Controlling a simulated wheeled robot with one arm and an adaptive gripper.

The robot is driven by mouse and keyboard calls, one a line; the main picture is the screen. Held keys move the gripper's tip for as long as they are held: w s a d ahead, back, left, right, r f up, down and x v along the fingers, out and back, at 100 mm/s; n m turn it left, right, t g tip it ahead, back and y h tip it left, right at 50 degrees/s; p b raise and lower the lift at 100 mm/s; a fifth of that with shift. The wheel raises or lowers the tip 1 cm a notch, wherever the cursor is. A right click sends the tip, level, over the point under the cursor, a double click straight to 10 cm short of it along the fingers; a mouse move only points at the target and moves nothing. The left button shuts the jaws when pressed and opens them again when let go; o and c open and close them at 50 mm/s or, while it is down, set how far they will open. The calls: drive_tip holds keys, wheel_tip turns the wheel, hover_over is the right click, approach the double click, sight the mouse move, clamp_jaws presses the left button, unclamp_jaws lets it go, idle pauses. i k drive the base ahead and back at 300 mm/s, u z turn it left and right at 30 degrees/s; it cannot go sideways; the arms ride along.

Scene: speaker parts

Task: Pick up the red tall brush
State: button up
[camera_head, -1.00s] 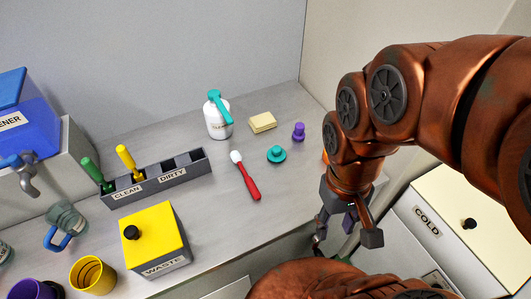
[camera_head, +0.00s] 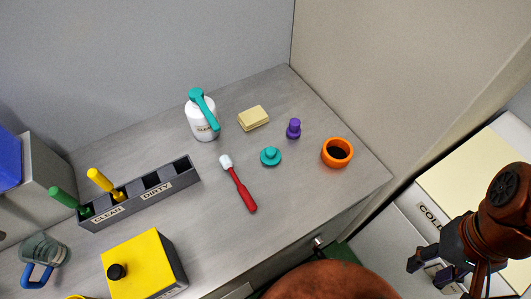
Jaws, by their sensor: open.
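The red brush (camera_head: 240,186) with a white head lies flat on the grey counter (camera_head: 300,215), its head toward the back and its handle end toward the front. Nothing touches it. My gripper (camera_head: 429,279) is at the lower right, off the counter's right side, in front of the cold unit. It is open and empty, well apart from the brush.
A grey holder (camera_head: 150,190) marked clean and dirty holds green and yellow brushes.

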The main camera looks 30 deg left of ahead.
sight(227, 164)
drive_tip(key=z, duration=0.1)
drive_tip(key=k, duration=1.35)
drive_tip(key=u, duration=2.15)
drive_tip(key=i, duration=0.5)
